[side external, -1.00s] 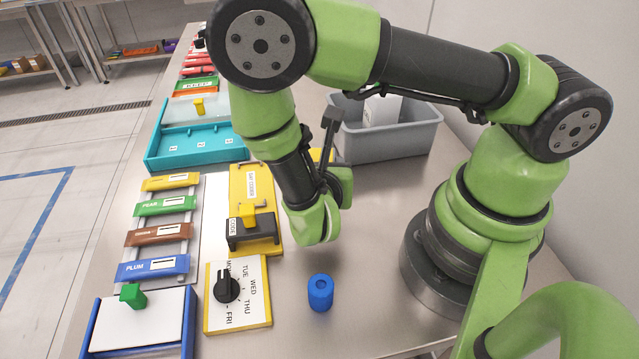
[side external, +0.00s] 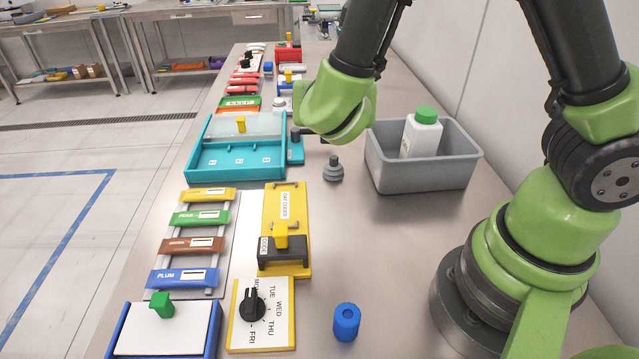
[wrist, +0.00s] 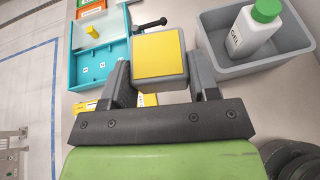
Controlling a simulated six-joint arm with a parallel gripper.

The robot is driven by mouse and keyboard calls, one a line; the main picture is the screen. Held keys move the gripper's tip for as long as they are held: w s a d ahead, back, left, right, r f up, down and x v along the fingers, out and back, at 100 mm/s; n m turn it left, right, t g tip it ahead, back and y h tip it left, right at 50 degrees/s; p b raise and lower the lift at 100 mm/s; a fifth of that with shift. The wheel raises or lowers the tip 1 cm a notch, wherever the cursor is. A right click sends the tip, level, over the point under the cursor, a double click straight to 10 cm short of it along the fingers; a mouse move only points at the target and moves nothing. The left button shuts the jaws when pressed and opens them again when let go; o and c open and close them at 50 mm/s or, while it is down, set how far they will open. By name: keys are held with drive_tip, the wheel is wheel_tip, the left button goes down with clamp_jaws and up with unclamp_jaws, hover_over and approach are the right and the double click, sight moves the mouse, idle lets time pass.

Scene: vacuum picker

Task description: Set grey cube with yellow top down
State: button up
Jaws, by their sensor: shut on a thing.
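The grey cube with yellow top (wrist: 160,55) is between the two fingers of my gripper (wrist: 160,82) in the wrist view. My gripper is shut on it, and the yellow face is turned towards the wrist camera. In the side external view my green wrist is over the back part of the table, between the teal tray (side external: 238,160) and the grey bin (side external: 425,175). My fingers and the cube are hidden there. I cannot tell whether the cube touches any surface.
A white bottle with green cap (side external: 421,133) stands in the grey bin. A grey stepped piece (side external: 333,170) stands on the table left of it. A blue cylinder (side external: 346,322), dial board (side external: 262,312) and yellow board (side external: 287,215) are nearer. Table between yellow board and my base is clear.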

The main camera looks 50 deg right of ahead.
drive_tip(key=m+g, duration=0.1)
hover_over(351, 230)
wheel_tip(351, 230, down, 10)
drive_tip(key=shift+r+h, duration=0.1)
drive_tip(key=shift+h, duration=0.3)
drive_tip(key=shift+f, duration=4.8)
drive_tip(key=shift+f, duration=0.15)
drive_tip(key=o, duration=1)
